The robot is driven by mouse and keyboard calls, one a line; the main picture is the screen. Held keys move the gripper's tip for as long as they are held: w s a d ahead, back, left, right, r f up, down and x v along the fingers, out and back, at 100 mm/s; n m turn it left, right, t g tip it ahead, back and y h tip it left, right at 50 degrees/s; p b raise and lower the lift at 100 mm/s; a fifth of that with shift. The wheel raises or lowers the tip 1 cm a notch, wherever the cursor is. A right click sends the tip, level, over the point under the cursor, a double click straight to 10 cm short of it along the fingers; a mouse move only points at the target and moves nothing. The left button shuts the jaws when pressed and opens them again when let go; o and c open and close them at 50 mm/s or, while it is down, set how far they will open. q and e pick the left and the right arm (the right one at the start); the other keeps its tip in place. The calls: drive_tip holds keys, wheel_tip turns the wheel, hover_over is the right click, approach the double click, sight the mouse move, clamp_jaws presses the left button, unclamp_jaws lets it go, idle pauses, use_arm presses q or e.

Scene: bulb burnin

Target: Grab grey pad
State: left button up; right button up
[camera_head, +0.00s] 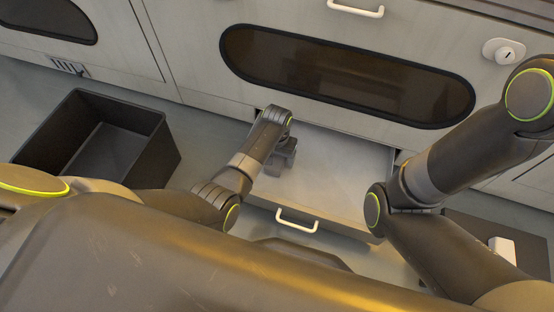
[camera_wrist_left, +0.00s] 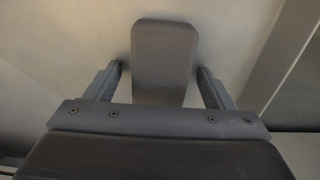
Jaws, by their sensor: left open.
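The grey pad (camera_wrist_left: 164,55) shows in the left wrist view as a dark grey block with rounded corners on a pale surface. My left gripper (camera_wrist_left: 160,80) is open, with one finger on each side of the pad's lower part and a gap visible at both sides. In the head view my left gripper (camera_head: 284,160) reaches down into the open drawer (camera_head: 335,180); the pad cannot be told apart there. My right arm comes in from the right, but its gripper is not in view.
The drawer has a white handle (camera_head: 297,221) on its front. A black open bin (camera_head: 125,112) stands on the floor at the left. Cabinet fronts with a dark oval window (camera_head: 345,75) rise behind the drawer. A small white object (camera_head: 503,250) lies at the lower right.

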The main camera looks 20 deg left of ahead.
use_arm(q)
drive_tip(key=c, duration=1.1)
drive_tip(key=shift+r, duration=0.2)
